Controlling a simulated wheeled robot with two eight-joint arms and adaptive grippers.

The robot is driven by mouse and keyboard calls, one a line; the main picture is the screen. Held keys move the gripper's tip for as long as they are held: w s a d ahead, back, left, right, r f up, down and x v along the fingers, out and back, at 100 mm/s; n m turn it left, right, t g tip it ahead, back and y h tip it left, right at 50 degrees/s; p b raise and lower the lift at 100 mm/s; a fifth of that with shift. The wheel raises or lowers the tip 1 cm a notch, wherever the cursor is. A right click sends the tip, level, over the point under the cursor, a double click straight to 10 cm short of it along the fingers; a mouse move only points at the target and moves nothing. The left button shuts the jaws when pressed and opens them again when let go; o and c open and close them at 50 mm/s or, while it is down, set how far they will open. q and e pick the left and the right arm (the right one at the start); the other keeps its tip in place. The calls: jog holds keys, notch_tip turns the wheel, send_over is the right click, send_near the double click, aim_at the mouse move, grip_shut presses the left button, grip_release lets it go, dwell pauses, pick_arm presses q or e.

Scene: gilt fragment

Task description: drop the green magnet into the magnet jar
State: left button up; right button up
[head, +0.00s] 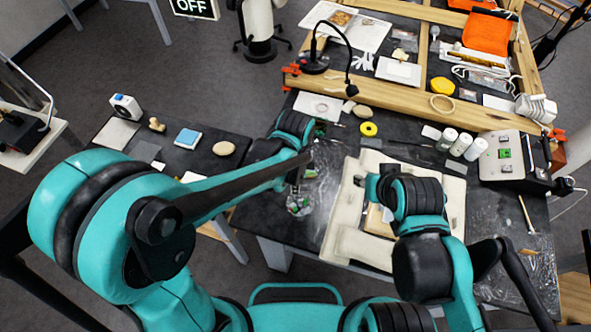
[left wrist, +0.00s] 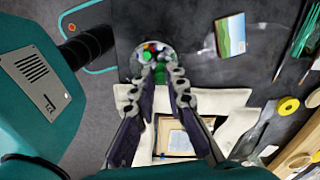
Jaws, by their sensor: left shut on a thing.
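The magnet jar (head: 299,204) is a clear round jar with several coloured magnets in it, at the left edge of the dark worktable. It also shows in the left wrist view (left wrist: 151,48), just beyond my fingertips. My left gripper (head: 302,178) is shut on the green magnet (left wrist: 159,73), which shows between the fingertips in the left wrist view. From these views the gripper looks above or close to the jar's mouth; the exact height is hard to tell. My right gripper (head: 374,186) is over the pale padded cloth, with its fingers largely hidden by its own arm.
The pale cloth (head: 346,243) with a framed piece lies right of the jar. A yellow tape roll (head: 368,129), white bottles (head: 461,145) and a boxed device (head: 502,156) stand farther back. A side table (head: 228,137) with small items is at the left.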

pick_arm(q)
jog(key=shift+w+f, duration=0.1)
jog(key=shift+f, duration=0.2)
jog(key=shift+f+b, duration=0.25)
jog(key=shift+b, duration=0.15)
jog(key=b, duration=0.4)
send_over(296, 206)
notch_tip(296, 206, down, 5)
jog(key=shift+w+r, duration=0.1)
jog(key=shift+r, duration=0.1)
jog(key=shift+f, duration=0.1)
jog(key=shift+a, duration=0.1)
jog(key=o, duration=0.8)
